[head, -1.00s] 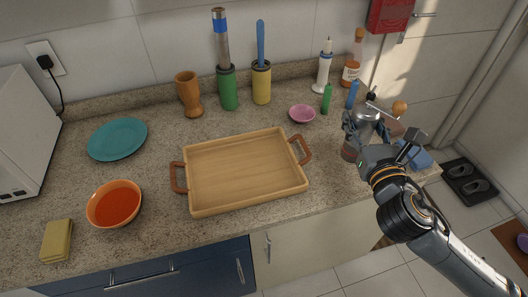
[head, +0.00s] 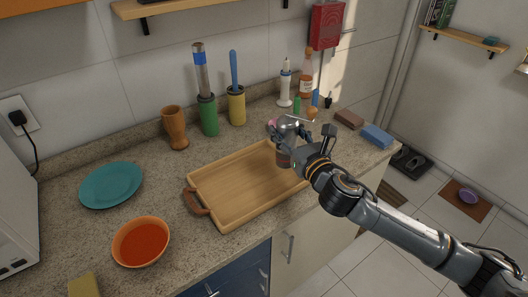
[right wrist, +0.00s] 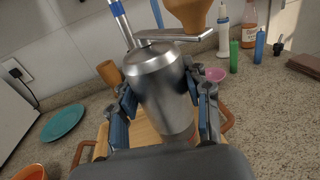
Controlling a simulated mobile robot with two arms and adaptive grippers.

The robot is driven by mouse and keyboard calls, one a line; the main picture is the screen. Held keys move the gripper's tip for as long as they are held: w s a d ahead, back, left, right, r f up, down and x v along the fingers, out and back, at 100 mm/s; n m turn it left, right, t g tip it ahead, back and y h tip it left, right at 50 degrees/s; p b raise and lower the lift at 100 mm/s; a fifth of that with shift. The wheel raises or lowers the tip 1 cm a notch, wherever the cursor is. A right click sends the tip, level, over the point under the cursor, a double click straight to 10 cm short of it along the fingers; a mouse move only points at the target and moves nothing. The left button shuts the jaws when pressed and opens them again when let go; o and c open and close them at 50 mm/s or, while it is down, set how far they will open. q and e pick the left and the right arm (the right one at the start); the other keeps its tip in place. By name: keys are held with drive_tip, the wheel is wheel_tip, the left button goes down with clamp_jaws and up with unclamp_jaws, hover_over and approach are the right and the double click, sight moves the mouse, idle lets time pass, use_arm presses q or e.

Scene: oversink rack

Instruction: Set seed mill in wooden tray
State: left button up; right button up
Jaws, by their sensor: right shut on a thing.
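The seed mill is a metal cylinder (right wrist: 160,88) with a crank arm and a wooden knob (right wrist: 190,12); its brownish lower part is partly hidden. My right gripper (right wrist: 165,108) is shut around its sides, one finger on each side. In the head view, the mill (head: 284,158) and the right gripper (head: 297,136) are at the right end of the wooden tray (head: 240,196), overlapping it. The mill looks about upright; I cannot tell whether its base touches the tray. The tray is empty, and my arm hides its right end. My left gripper is out of view.
An orange bowl of red liquid (head: 141,242) and a teal plate (head: 111,185) stand left of the tray. A wooden vase (head: 175,128), green holder (head: 208,115) and yellow holder (head: 236,106) stand behind it. A brown block (head: 349,119) and blue sponge (head: 377,136) lie right.

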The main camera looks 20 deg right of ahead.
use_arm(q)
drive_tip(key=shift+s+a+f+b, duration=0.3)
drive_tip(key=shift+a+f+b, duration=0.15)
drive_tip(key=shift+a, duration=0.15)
use_arm(e)
drive_tip(key=w+a+f, duration=0.1)
drive_tip(key=w+f, duration=0.7)
drive_tip(key=f, duration=0.2)
drive_tip(key=shift+w+f, duration=0.15)
drive_tip(key=shift+w, duration=0.1)
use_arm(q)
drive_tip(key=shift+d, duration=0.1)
use_arm(e)
drive_tip(key=shift+f, duration=0.25)
drive_tip(key=o, duration=1.5)
drive_tip(key=shift+c, duration=0.2)
